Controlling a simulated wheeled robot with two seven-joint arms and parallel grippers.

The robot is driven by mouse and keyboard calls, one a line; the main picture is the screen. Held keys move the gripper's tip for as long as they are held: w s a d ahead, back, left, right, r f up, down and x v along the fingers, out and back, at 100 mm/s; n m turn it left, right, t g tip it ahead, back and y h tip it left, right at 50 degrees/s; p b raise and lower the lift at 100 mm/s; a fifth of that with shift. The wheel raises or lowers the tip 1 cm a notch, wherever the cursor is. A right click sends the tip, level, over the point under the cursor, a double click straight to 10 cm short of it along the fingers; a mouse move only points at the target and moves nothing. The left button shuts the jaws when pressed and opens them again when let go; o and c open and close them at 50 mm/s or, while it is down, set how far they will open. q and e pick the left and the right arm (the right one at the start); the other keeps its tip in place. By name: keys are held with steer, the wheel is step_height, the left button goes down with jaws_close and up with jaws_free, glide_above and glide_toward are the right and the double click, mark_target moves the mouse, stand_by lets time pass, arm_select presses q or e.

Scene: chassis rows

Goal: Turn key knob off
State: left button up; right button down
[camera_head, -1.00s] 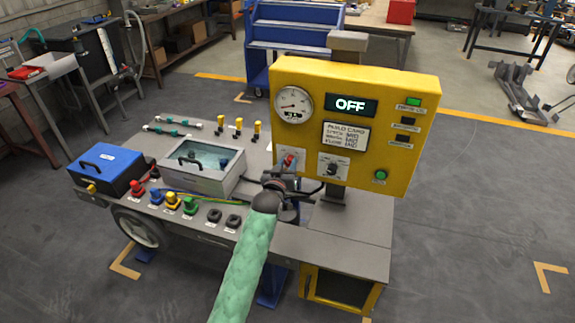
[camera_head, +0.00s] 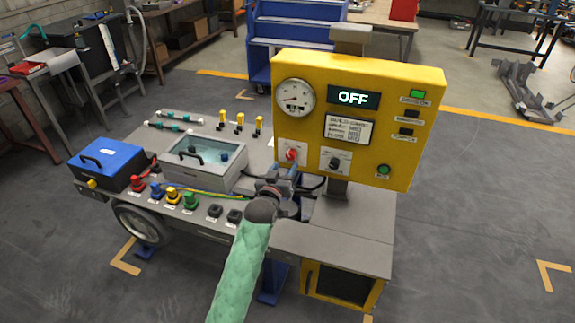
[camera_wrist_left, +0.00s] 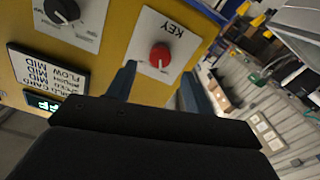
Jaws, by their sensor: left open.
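The red key knob (camera_head: 291,154) sits on a white plate on the lower left of the yellow panel (camera_head: 425,120). The wrist view shows the red knob (camera_wrist_left: 160,55) upside down beside the word KEY. My left gripper (camera_head: 281,177) is open just below and in front of the knob. In the wrist view, the blue-grey fingers of the left gripper (camera_wrist_left: 159,82) stand apart, one towards each side of the knob, with nothing between them. Contact with the knob cannot be seen. The display (camera_head: 353,97) reads OFF. My right gripper is not in view.
A black knob (camera_head: 336,163) is right of the key knob. A round gauge (camera_head: 294,98) and a green button (camera_head: 383,170) are on the panel. A clear-lidded box (camera_head: 201,161), a blue box (camera_head: 107,166) and coloured connectors (camera_head: 173,194) occupy the bench's left.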

arm_select(q)
steer(key=shift+v, duration=1.2)
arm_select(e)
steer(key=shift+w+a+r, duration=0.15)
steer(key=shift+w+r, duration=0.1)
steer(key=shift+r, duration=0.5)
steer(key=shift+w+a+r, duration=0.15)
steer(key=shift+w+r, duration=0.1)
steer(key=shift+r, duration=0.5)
arm_select(q)
steer(key=s+a+f+m+g+y, duration=0.1)
steer(key=s+a+f+g, duration=0.2)
steer(key=f, duration=0.6)
steer(key=s+a+f+g+y, duration=0.15)
steer(key=s+f+g, duration=0.3)
steer(key=f, duration=0.45)
steer(key=s+a+f+m+g+y, duration=0.1)
steer(key=s+a+f+g, duration=0.2)
steer(key=f, duration=0.6)
steer(key=s+a+f+g, duration=0.1)
steer(key=s+a+f, duration=0.1)
steer(key=s+f, duration=0.5)
steer(key=s+a+f+g+y, duration=0.1)
steer(key=s+f, duration=0.6)
steer(key=s, duration=1)
steer(key=s+a+f+g, duration=0.3)
steer(key=s+f, duration=0.4)
steer(key=s, duration=0.4)
steer(key=shift+s+a+n, duration=0.4)
steer(key=shift+a, duration=0.05)
